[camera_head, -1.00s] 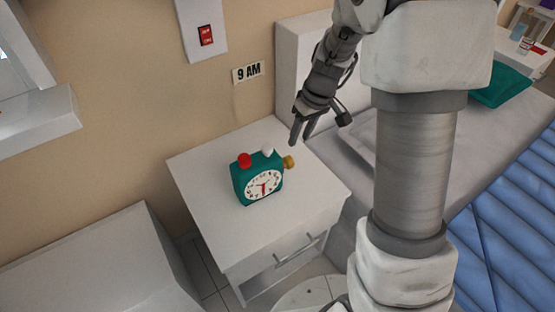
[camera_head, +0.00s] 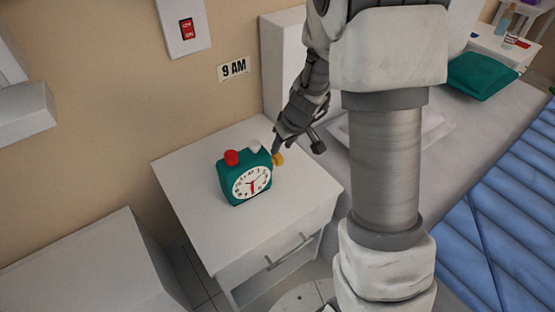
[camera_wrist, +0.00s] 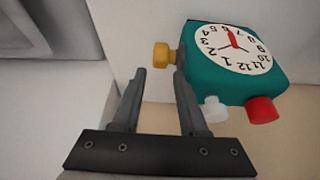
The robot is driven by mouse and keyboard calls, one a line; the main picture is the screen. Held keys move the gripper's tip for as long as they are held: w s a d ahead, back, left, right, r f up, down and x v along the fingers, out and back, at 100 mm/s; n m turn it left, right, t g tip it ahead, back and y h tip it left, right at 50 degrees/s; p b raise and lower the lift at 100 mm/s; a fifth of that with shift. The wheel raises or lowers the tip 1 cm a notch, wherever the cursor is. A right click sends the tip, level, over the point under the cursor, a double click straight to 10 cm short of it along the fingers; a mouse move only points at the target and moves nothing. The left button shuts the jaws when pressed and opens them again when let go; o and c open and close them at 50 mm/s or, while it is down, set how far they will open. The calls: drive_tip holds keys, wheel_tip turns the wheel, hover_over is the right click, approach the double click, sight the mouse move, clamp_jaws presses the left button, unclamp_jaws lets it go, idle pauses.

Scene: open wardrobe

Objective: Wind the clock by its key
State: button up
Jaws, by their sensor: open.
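A teal alarm clock (camera_head: 228,187) with a white face stands upright on the white nightstand (camera_head: 190,215). It has a red knob (camera_head: 232,157) and a white knob (camera_head: 254,146) on top. Its yellow key (camera_head: 279,158) sticks out of the right side. In the wrist view the clock (camera_wrist: 200,68) appears upside down, with the key (camera_wrist: 163,55) just beyond my fingertips. My gripper (camera_wrist: 159,71) is open and empty, its two fingers apart with the key lying close ahead of the gap. In the head view my gripper (camera_head: 276,146) is right beside the key.
A "9 AM" sign (camera_head: 233,69) and a red switch (camera_head: 187,29) are on the wall behind. A bed with a blue cover (camera_head: 490,190) and a teal pillow (camera_head: 480,77) is at the right. The nightstand's front top is clear around the clock.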

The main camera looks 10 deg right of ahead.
sight(278, 155)
drive_tip(key=b+x, duration=0.1)
drive_tip(key=x, duration=0.5)
drive_tip(key=shift+w+f+b, duration=0.1)
drive_tip(key=shift+f+b, duration=0.15)
drive_tip(key=shift+b, duration=0.15)
clamp_jaws()
